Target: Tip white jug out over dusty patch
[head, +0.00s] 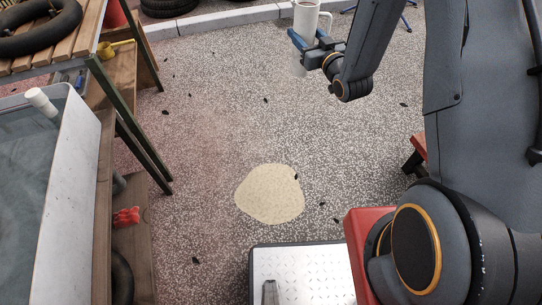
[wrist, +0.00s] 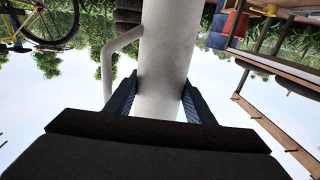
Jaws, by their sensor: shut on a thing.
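The white jug (head: 306,22) is at the top of the head view, upright, with its handle to the right and something dark inside its mouth. My gripper (head: 312,42) is shut around the jug's body and holds it up at the end of my arm. In the wrist view the jug (wrist: 165,60) stands between the two blue finger pads (wrist: 160,100), with its handle on the left. The dusty patch (head: 270,195) is a pale beige area on the speckled ground, well below the jug in the picture and apart from it.
A wooden bench (head: 98,30) with a black inner tube (head: 38,30) stands at the upper left. A water-filled tank (head: 75,150) is at the left. A metal tread plate (head: 300,275) is at the bottom. Dark scraps dot the ground, which is otherwise open around the patch.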

